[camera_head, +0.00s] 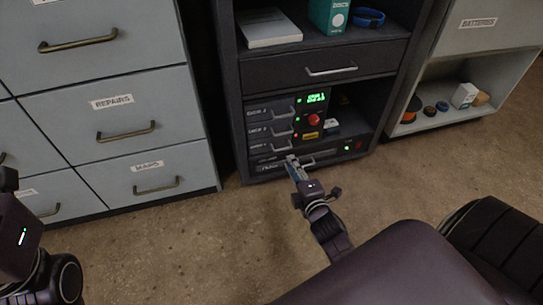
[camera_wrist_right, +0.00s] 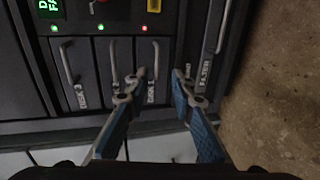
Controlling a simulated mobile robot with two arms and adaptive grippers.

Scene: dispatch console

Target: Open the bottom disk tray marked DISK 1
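The DISK 1 tray (camera_head: 262,147) is the lowest of three stacked disk trays in the dark console, and it looks shut. In the right wrist view, which is turned sideways, the DISK 1 tray (camera_wrist_right: 151,92) has an upright-looking bar handle and a red light at its end. My right gripper (camera_head: 292,158) is in front of the console, by this tray. In the wrist view my right gripper (camera_wrist_right: 160,75) is open, one fingertip on each side of the DISK 1 handle; contact cannot be told. My left gripper (camera_head: 4,170) is cut off at the left edge.
The DISK 2 tray (camera_wrist_right: 116,92) and DISK 3 tray (camera_wrist_right: 79,92) sit beside it, with green lights. A FILTER drawer (camera_wrist_right: 210,60) with a long handle lies on the other side. A red button (camera_head: 314,120) is on the console. Grey drawers (camera_head: 110,100) stand left; floor in front is clear.

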